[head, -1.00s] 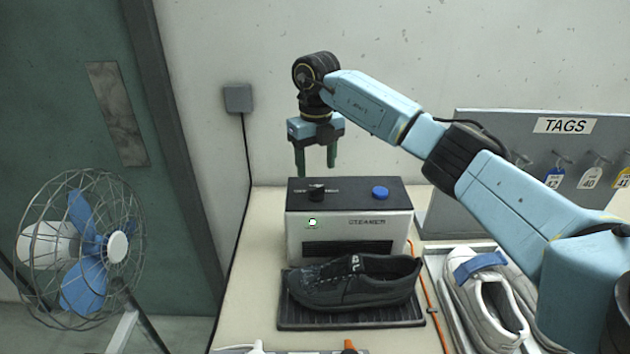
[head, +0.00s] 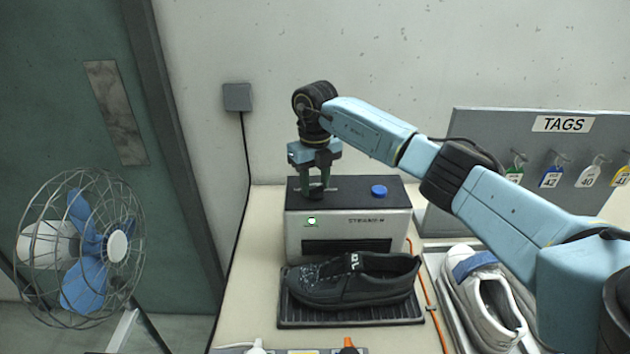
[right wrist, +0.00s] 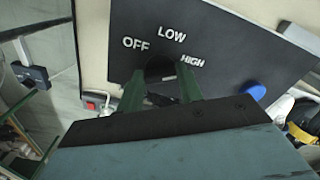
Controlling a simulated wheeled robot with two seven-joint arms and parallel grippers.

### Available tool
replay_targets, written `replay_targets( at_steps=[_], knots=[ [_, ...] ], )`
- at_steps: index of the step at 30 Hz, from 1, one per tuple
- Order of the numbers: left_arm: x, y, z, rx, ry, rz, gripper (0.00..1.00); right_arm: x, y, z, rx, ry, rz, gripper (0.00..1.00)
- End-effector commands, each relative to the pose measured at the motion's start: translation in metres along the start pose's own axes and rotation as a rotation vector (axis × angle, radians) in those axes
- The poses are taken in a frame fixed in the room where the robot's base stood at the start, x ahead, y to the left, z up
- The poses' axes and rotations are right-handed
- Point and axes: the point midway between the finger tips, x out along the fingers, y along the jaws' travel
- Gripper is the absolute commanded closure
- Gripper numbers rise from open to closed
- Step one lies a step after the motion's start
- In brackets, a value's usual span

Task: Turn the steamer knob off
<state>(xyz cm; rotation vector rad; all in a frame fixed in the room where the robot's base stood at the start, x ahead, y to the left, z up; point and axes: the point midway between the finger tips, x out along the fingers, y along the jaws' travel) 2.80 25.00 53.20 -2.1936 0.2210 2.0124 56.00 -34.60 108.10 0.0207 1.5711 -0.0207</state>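The steamer (head: 350,225) is a white box with a dark top on the table. Its black knob (right wrist: 160,70) shows in the right wrist view below the words OFF, LOW and HIGH; its pointer is hidden, so I cannot tell the setting. My right gripper (head: 315,191) points down over the steamer's left top. Its green fingers (right wrist: 161,88) are either side of the knob and appear shut on it. A small indicator (head: 312,220) on the steamer's front glows white-green. My left gripper is not in view.
A blue button (head: 379,191) sits right of the knob. A black shoe (head: 355,281) rests on a dark mat (head: 350,323) in front of the steamer. A white shoe (head: 485,300), the tag board (head: 480,145) and a fan (head: 80,248) stand around.

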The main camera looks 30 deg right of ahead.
Motion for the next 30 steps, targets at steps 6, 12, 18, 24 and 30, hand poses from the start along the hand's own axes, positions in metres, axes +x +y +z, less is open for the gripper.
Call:
replay_targets(
  at_steps=[6, 12, 18, 24, 30],
  knots=[
    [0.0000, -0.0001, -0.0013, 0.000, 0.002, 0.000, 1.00, -0.0005, -0.0002, 0.0001, -0.005, 0.000, -0.001, 0.86],
    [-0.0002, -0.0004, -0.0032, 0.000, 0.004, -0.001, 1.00, -0.0012, -0.0006, 0.0004, -0.054, -0.001, -0.001, 0.86],
    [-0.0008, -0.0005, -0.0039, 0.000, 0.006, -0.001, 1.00, -0.0013, -0.0005, 0.0005, -0.175, -0.001, -0.002, 0.86],
    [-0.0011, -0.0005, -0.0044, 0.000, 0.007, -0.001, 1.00, -0.0016, 0.0002, 0.0005, -0.354, -0.001, -0.002, 0.86],
    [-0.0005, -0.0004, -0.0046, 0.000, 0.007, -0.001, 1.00, -0.0019, 0.0007, 0.0005, -0.545, -0.003, -0.001, 0.86]
  ],
)
